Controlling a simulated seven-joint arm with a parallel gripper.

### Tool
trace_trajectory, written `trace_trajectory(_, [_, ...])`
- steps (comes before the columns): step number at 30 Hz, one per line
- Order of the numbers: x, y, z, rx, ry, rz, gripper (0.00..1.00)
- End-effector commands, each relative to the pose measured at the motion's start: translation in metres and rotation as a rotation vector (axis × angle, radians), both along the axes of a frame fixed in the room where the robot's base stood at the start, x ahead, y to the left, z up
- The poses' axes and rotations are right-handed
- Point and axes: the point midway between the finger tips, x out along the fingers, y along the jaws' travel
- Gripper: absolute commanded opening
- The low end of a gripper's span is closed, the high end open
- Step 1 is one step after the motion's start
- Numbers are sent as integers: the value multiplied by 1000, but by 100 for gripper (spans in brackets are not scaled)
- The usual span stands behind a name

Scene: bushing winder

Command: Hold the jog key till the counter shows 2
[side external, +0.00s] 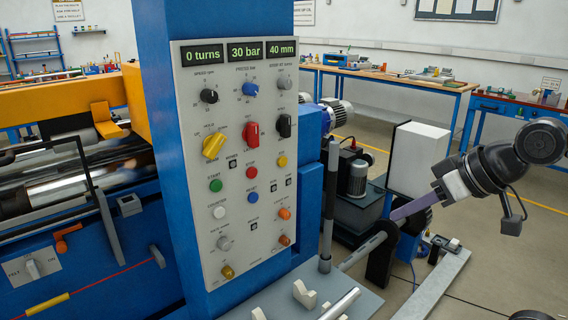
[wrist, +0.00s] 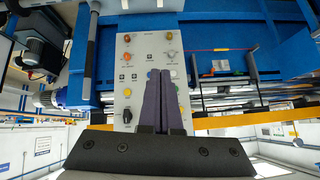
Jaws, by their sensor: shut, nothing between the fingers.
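The grey control panel (side external: 270,250) stands on a blue column, with several buttons and knobs. Its counter display (side external: 203,54) reads "0 turns". A green button (side external: 215,185), a red button (side external: 251,172), a blue button (side external: 252,198), a white button (side external: 219,212) and a yellow button (side external: 282,161) show. Most small labels are too blurred to read, and I cannot tell which button is the jog key. My gripper (side external: 394,216) is shut and empty, right of the panel and apart from it. In the wrist view its purple fingers (wrist: 160,74) hide part of the panel.
Other displays read "30 bar" (side external: 245,51) and "40 mm" (side external: 282,49). A dark upright post (side external: 328,215) stands between the panel and my gripper in the side view. A grey shelf with white fittings (side external: 304,294) lies below the panel. Winder rollers (side external: 60,185) are at left.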

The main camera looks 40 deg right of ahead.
Motion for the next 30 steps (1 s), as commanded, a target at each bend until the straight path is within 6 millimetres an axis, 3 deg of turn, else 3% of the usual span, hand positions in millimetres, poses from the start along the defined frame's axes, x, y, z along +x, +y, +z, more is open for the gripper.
trace_trajectory(6, [90, -7, 43, 103, -100, -94, 0])
trace_trajectory(10, [146, -19, 55, 159, -140, -159, 0])
trace_trajectory(14, [202, -37, 54, 208, -167, -227, 0])
trace_trajectory(20, [279, -75, 27, 268, -180, -336, 0])
trace_trajectory(24, [320, -104, -10, 296, -162, -405, 0])
trace_trajectory(30, [347, -135, -69, 312, -96, -473, 0])
